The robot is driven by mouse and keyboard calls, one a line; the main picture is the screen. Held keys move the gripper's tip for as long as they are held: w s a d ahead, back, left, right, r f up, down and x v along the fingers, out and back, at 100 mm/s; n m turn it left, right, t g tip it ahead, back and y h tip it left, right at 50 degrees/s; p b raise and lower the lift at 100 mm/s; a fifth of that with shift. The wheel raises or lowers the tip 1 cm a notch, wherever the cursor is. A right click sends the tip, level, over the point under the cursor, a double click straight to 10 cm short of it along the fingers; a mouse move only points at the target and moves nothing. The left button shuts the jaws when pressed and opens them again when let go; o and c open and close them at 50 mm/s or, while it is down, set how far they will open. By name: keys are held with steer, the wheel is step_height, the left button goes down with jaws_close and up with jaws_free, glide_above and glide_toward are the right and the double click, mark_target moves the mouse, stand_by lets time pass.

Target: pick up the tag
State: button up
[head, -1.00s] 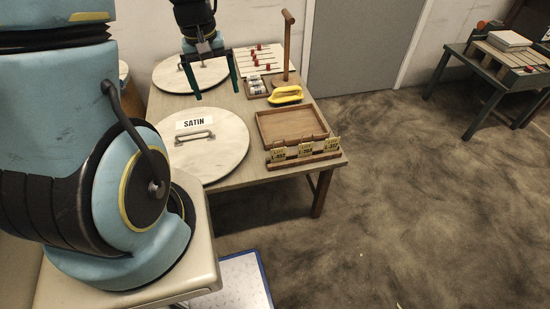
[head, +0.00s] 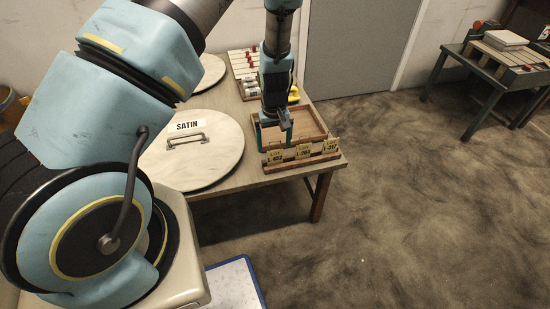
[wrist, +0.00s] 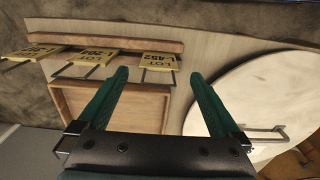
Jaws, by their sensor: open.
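Several yellow lot tags stand in a row on a wooden rack (head: 318,159) at the table's front right edge. The left tag (head: 274,156) reads L-452 and shows in the wrist view (wrist: 158,62), between and just beyond my fingertips. The middle tag (head: 303,151) and the right tag (head: 330,145) stand beside it; their numbers are hard to read. My gripper (wrist: 160,75) is open and empty, its green fingers pointing toward the L-452 tag, apart from it. In the head view my gripper (head: 274,147) hangs over the tray's front left, beside that tag.
An empty wooden tray (head: 311,122) lies right behind the rack. A round pale lid (head: 215,160) with a handle and a SATIN label (head: 187,125) lies to the left. A yellow-handled tool (head: 294,94) is partly hidden behind my arm. Open floor lies to the right.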

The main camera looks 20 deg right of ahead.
mark_target(275, 154)
steer(key=shift+s+f+p, duration=0.2)
steer(key=shift+f+p, duration=0.3)
steer(key=shift+f, duration=2.25)
steer(key=shift+c, duration=0.2)
steer(key=c, duration=1.3)
step_height(275, 154, up, 10)
steer(key=shift+r+b, duration=0.1)
steer(key=shift+b, duration=0.35)
